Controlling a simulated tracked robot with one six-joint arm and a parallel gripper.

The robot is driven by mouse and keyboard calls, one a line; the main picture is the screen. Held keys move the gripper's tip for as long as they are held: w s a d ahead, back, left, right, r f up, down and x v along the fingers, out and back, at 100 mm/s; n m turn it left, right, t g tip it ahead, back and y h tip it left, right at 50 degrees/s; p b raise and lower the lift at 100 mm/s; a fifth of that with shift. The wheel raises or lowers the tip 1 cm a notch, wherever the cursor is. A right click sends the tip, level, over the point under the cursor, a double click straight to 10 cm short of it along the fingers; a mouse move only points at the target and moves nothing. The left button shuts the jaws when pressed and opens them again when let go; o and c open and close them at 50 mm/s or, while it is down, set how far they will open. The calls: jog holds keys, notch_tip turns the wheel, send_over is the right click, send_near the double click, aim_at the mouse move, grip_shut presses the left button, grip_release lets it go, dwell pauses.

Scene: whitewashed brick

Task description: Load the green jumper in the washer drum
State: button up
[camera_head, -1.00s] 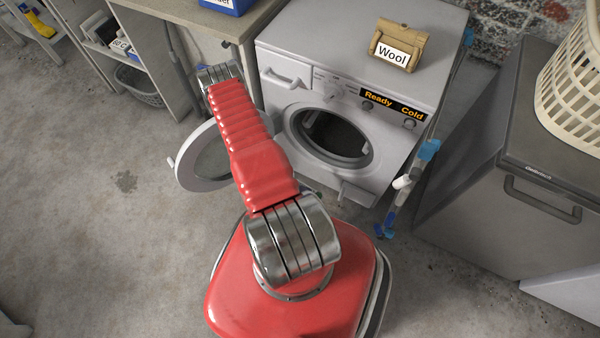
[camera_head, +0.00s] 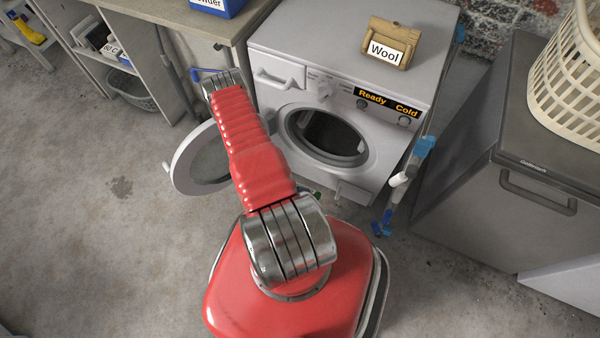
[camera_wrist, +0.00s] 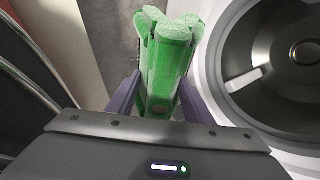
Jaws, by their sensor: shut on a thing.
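The green jumper (camera_wrist: 167,62) is bunched between the two fingers of my gripper (camera_wrist: 158,100) in the wrist view. My gripper is shut on it. The washer (camera_head: 290,75) stands ahead with its round door (camera_head: 200,160) swung open to the left. The drum opening (camera_head: 327,135) is dark in the head view. In the wrist view the drum (camera_wrist: 290,60) lies to the right of the jumper, with a pale paddle inside. The jumper is outside the drum, beside its rim. In the head view my arm hides most of the gripper and jumper.
A wooden holder with a "Wool" card (camera_head: 386,42) sits on the washer, whose display reads "Ready Cold". A grey appliance (camera_head: 490,190) with a cream basket (camera_head: 570,75) stands right. A blue powder box (camera_head: 218,6) sits on the left counter. Floor at left is clear.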

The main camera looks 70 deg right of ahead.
jog(key=s+d, duration=0.2)
jog(key=d, duration=2.8)
jog(key=shift+s, duration=0.4)
dwell(0.4)
jog(key=o, duration=1.7)
jog(key=v, duration=1.3)
jog(key=shift+w+a+r, duration=0.15)
jog(key=shift+r, duration=0.2)
dwell(0.8)
